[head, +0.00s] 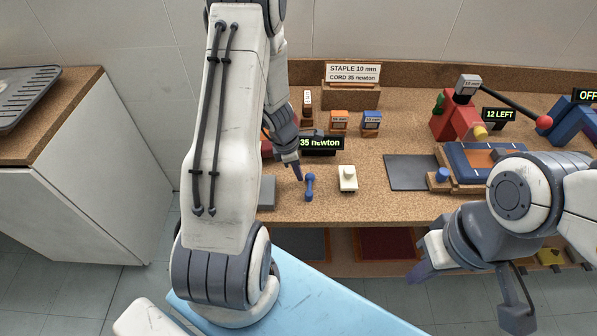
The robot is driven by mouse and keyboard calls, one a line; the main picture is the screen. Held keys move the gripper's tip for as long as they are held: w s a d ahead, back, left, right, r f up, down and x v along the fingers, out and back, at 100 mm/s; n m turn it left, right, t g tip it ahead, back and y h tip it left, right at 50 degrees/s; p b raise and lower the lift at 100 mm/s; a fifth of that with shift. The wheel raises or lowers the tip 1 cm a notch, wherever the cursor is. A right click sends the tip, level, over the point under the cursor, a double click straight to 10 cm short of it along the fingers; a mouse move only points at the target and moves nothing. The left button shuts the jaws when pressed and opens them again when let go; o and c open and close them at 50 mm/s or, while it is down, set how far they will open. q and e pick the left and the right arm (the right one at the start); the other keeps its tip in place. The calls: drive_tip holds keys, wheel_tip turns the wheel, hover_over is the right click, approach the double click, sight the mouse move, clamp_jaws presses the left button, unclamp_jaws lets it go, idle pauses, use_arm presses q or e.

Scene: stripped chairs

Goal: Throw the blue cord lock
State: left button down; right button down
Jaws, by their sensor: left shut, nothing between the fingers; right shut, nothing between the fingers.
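A blue lever with rounded ends (309,187), which looks like the cord lock, stands on the cork bench near its front edge. It is below the green-lettered "35 newton" display (321,143). My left gripper (297,172) is shut and empty, pointing down just left of the lever's upper end. I cannot tell whether it touches the lever. My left arm hides the bench behind it. My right gripper (421,271) is shut and empty, low in front of the bench and far right of the lever.
A white block with a knob (347,179) stands just right of the lever. Orange (339,122) and blue (371,122) boxes stand behind. A dark mat (411,172), a blue pad on wood (477,160) and a red device with a long handle (458,118) are to the right.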

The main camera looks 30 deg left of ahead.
use_arm(q)
drive_tip(key=shift+w+d+m+p, duration=0.2)
drive_tip(key=shift+w+m+p, duration=0.15)
drive_tip(key=shift+m+p, duration=0.25)
drive_tip(key=shift+w+d+r+m, duration=0.1)
drive_tip(key=shift+w+d+m, duration=0.05)
drive_tip(key=shift+m, duration=0.45)
drive_tip(key=shift+w+d+m+g+h+p, duration=0.3)
drive_tip(key=shift+w+d+m+g+p, duration=0.2)
drive_tip(key=shift+m+p, duration=0.45)
drive_tip(key=d+m, duration=0.1)
drive_tip(key=m, duration=0.1)
drive_tip(key=w+m, duration=0.1)
drive_tip(key=m, duration=0.1)
drive_tip(key=shift+d+g, duration=0.3)
drive_tip(key=shift+d, duration=0.05)
drive_tip(key=d+m, duration=0.1)
drive_tip(key=m, duration=0.1)
drive_tip(key=d+m+g, duration=0.1)
drive_tip(key=m, duration=0.1)
drive_tip(key=shift+w+d+m, duration=0.1)
drive_tip(key=shift+d+m, duration=0.15)
drive_tip(key=shift+s+d+m+g+y, duration=0.25)
drive_tip(key=shift+d+m, duration=0.35)
drive_tip(key=shift+m, duration=0.55)
drive_tip(key=shift+s+d+m+g+y, duration=0.2)
drive_tip(key=shift+d+m, duration=0.4)
drive_tip(key=shift+m, duration=0.55)
drive_tip(key=shift+w, duration=0.1)
